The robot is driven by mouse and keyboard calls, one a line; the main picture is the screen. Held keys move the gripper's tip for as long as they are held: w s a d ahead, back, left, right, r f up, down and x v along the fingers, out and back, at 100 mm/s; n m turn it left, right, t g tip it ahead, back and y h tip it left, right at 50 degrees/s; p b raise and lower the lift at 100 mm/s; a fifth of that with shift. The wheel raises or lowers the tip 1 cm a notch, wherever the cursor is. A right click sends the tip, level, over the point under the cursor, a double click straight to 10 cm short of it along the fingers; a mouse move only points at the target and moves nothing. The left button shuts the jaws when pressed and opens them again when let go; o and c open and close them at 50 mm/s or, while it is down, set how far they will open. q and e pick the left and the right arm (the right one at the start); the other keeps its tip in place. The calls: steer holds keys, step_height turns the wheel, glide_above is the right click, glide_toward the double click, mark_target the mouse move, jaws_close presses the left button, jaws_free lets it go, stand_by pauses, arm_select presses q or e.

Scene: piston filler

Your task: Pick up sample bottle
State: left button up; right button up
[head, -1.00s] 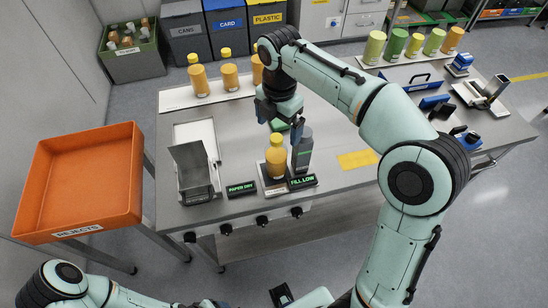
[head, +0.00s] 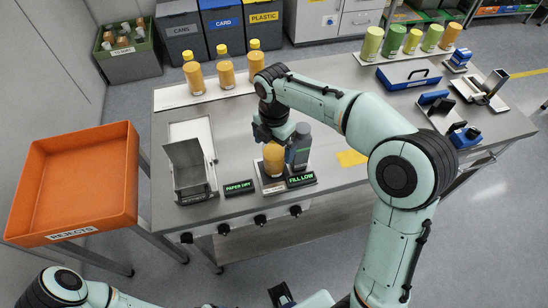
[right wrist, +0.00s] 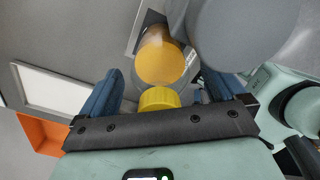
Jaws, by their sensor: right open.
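The sample bottle (head: 274,160), orange with a yellow cap, stands upright at the filling station behind the "FILL LOW" display. My right gripper (head: 279,137) is directly above it, pointing down, and hides its cap in the head view. In the right wrist view, my right gripper (right wrist: 164,90) is open, with one blue finger on each side of the cap. The bottle's orange body (right wrist: 160,58) shows beyond the cap. I see no grip on the bottle.
A grey cylinder (head: 302,146) stands close to the bottle's right. The "FILL LOW" display (head: 301,180) and "PAPER DRY" display (head: 239,188) are in front. A grey open box (head: 188,166) stands left. Several orange bottles (head: 226,74) stand behind. An orange rejects tray (head: 72,233) is far left.

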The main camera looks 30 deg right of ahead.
steer(key=c, duration=1.5)
jaws_close()
steer(key=shift+r, duration=0.15)
